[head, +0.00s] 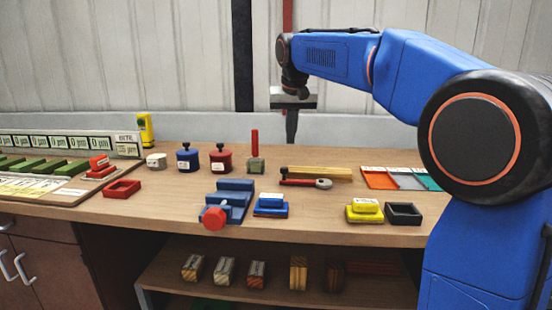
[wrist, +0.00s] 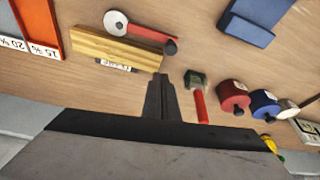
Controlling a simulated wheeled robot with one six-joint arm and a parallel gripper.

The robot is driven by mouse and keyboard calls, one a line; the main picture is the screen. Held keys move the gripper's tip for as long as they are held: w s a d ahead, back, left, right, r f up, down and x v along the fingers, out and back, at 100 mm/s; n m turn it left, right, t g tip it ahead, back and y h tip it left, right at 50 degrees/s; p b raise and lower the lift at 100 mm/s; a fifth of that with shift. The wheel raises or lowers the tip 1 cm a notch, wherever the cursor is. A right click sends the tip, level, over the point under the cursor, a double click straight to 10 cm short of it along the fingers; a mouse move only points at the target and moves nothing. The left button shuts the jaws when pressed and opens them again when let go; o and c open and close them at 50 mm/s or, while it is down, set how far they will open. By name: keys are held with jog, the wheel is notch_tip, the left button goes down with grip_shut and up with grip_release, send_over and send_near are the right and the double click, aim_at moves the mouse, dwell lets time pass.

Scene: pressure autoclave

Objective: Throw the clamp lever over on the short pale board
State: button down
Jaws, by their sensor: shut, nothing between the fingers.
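The short pale board (head: 325,172) lies on the bench just right of centre. It also shows in the wrist view (wrist: 105,46), with a small label on its far edge. A red lever (head: 298,183) with a black knob (wrist: 170,46) and a grey pivot disc (wrist: 115,22) lies along the board's near side. The disc is at its right end in the head view, the knob at its left. Whether the lever touches the board is unclear. My gripper (head: 291,138) is shut and empty, above and behind the board's left end; its fingers (wrist: 160,78) point down.
A green-grey block with an upright red handle (head: 255,143) stands left of the board. Red (head: 220,160) and blue (head: 188,160) jars stand further left. A blue vise-like fixture (head: 232,195) and a blue block (head: 270,205) are in front. Coloured trays (head: 400,178) lie right.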

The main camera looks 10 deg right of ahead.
jog(key=w, duration=0.1)
jog(key=w+a, duration=0.1)
jog(key=w, duration=0.1)
jog(key=shift+w+a+r, duration=0.15)
jog(key=shift+a+r, duration=0.05)
jog(key=shift+a, duration=0.05)
jog(key=x, duration=1)
jog(key=shift+f, duration=0.15)
jog(key=s, duration=0.2)
jog(key=shift+s+a, duration=0.15)
jog(key=shift+s, duration=0.15)
jog(key=shift+s+a, duration=0.1)
jog(key=shift+s, duration=0.65)
jog(key=shift+a, duration=0.1)
